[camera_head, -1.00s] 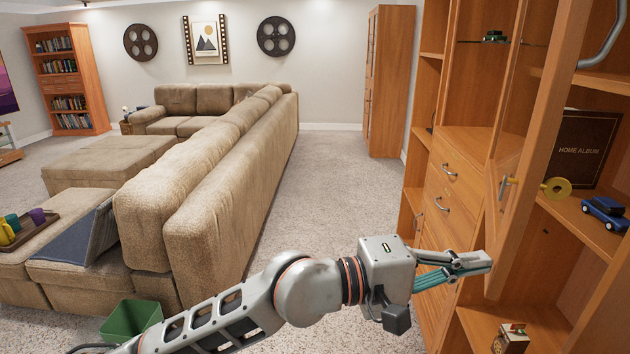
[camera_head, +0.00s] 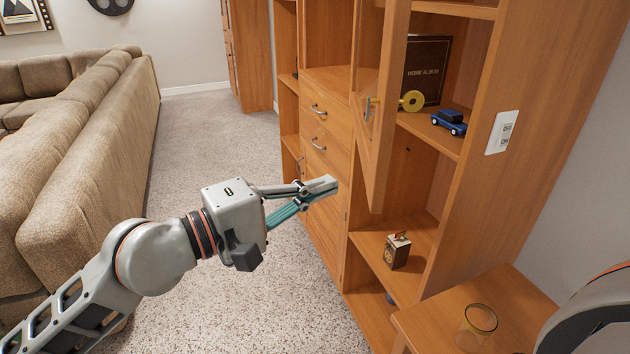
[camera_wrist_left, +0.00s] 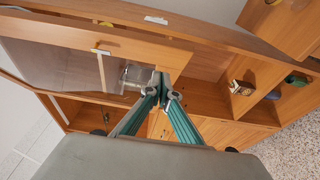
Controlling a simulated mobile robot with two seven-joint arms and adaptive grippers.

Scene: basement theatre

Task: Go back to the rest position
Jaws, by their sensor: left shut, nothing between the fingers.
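My left gripper (camera_head: 326,186) is shut and empty in the head view. Its arm comes in from the lower left, and its fingertips point right, in front of the wooden cabinet (camera_head: 470,215). In the left wrist view the two teal fingers (camera_wrist_left: 163,98) meet at their tips, with cabinet wood behind them. In the head view the fingertips look a little left of the open cabinet door (camera_head: 385,110); I cannot tell the exact gap. My right gripper is out of view; only a grey rounded part of mine shows at the lower right edge.
A home album (camera_head: 428,65), a blue toy car (camera_head: 450,122) and a small box (camera_head: 397,250) stand on shelves. A glass (camera_head: 480,319) is on a low wooden top. Carpet (camera_head: 205,125) lies clear beside the sofa (camera_head: 95,150).

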